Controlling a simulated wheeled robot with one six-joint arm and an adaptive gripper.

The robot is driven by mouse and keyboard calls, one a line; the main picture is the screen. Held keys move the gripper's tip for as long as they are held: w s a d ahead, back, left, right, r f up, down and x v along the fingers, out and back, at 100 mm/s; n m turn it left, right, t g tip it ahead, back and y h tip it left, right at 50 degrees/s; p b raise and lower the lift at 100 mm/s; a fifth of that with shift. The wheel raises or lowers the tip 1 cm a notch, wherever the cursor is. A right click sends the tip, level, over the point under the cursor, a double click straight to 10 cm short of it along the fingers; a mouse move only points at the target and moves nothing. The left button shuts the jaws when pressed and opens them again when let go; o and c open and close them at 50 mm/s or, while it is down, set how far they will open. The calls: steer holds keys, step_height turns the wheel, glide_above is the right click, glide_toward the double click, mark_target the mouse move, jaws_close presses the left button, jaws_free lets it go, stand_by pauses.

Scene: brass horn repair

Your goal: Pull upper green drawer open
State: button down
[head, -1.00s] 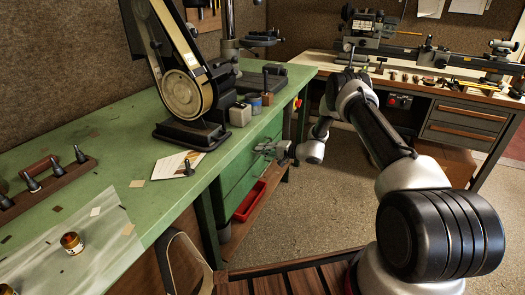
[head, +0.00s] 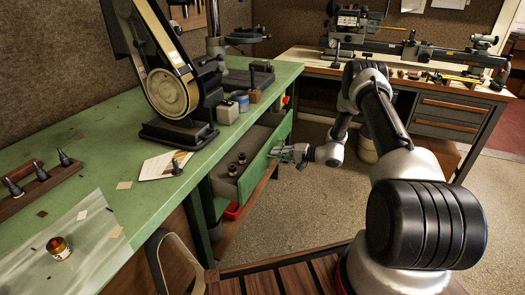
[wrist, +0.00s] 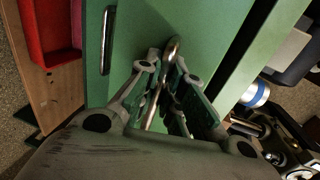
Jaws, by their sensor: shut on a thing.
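The upper green drawer (head: 262,158) under the green workbench stands open, pulled out to the right in the head view. A few dark cylindrical items (head: 237,164) sit inside it. My gripper (head: 293,153) is at the drawer's front. In the wrist view my gripper (wrist: 165,88) is shut on the drawer's metal bar handle (wrist: 171,50), which runs between the fingers. The lower drawer's handle (wrist: 108,40) shows beside it, free. The part of the upper handle between the fingers is partly hidden.
The green bench top (head: 110,125) carries a belt sander (head: 170,90). A red bin (head: 232,211) sits on the low shelf under the drawers. Another bench (head: 440,80) with a lathe stands at the back. The floor (head: 315,210) right of the drawer is clear.

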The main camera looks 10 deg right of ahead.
steer(key=f+v, duration=0.3)
steer(key=v, duration=1.3)
steer(key=shift+s+d+f, duration=0.2)
steer(key=shift+s+d, duration=0.05)
steer(key=shift+d, duration=0.05)
steer(key=c, duration=1.5)
jaws_free()
steer(key=shift+d, duration=0.1)
steer(key=v, duration=1.1)
steer(key=shift+s+d+r, duration=0.1)
steer(key=shift+s+d, duration=0.1)
steer(key=shift+d, duration=0.1)
